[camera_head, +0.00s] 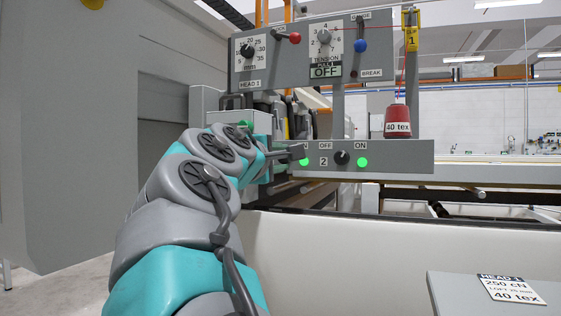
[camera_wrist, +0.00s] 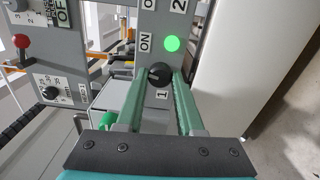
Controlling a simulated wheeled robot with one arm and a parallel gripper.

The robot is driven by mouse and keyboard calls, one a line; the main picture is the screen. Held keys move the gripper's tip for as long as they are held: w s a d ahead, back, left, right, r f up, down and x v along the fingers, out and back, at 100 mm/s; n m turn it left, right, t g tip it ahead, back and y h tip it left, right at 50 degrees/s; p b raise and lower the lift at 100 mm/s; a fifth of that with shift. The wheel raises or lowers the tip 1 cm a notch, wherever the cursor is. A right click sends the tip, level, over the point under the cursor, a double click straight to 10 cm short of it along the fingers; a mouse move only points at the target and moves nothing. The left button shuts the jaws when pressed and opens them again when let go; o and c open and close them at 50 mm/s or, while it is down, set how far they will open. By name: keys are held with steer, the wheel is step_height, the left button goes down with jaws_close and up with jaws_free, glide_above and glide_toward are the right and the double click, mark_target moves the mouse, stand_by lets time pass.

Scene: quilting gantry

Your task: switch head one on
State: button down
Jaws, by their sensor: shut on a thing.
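The lower grey switch bar (camera_head: 400,158) carries a black rotary knob for head 2 (camera_head: 342,157) between OFF and ON labels. The black knob of head 1 (camera_wrist: 159,73), above a "1" label, shows in the wrist view. My gripper (camera_wrist: 160,84) has its two green fingers on either side of this knob, shut on it. The knob's pale mark is small, and I cannot tell its exact direction. The round lamp beside the head 1 knob is lit green (camera_wrist: 172,43); it also shows in the head view (camera_head: 304,161). My gripper and arm hide the head 1 knob there.
The upper panel (camera_head: 275,76) has dials, a red-knobbed lever (camera_head: 295,37) and a blue-knobbed lever (camera_head: 360,46). A red thread cone (camera_head: 397,121) stands on the bar. A grey box with a green button (camera_wrist: 108,129) is close beside my fingers.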

steer(key=shift+f+m+b, duration=0.1)
steer(key=shift+m+b, duration=0.35)
steer(key=shift+m, duration=1.25)
steer(key=c, duration=0.5)
jaws_free()
steer(key=shift+c, duration=0.2)
